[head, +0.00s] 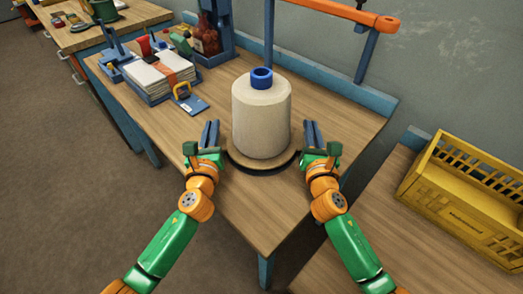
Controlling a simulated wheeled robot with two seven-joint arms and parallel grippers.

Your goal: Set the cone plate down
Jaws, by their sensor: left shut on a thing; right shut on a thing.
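The cone plate (240,163) is a round, dark-rimmed wooden disc. A large cream thread cone (262,120) with a blue top (261,77) stands upright on it. My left gripper (211,134) is shut on the plate's left side, and my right gripper (312,134) is shut on its right side. The plate is over the front part of the wooden table (255,213). I cannot tell whether it touches the tabletop. The cone hides the middle of the plate.
A blue tray of papers (158,75), a padlock on a blue plate (186,97) and a red bottle (205,38) are at the back left. A yellow crate (465,195) is on the right. The tabletop left of the plate is clear.

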